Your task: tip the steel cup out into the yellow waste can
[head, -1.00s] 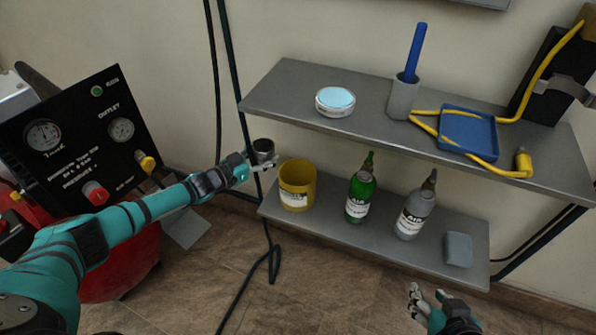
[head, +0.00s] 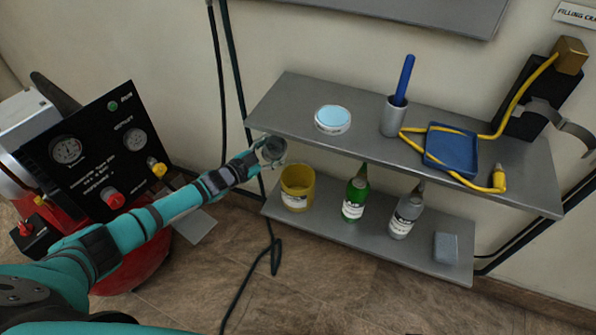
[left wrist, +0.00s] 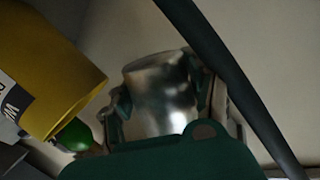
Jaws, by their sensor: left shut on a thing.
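The steel cup (head: 272,150) is held in my left gripper (head: 262,153), which is shut on it. The cup is above and a little left of the yellow waste can (head: 297,188), apart from it. The can stands upright on the lower shelf. My right gripper is not in view.
The lower shelf (head: 335,232) also holds a green bottle (head: 354,195) and a grey bottle (head: 404,215). The upper shelf (head: 290,100) edge is close to the cup's right. Dark hoses (head: 236,90) hang behind my left gripper. A gauge panel (head: 90,150) stands at left.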

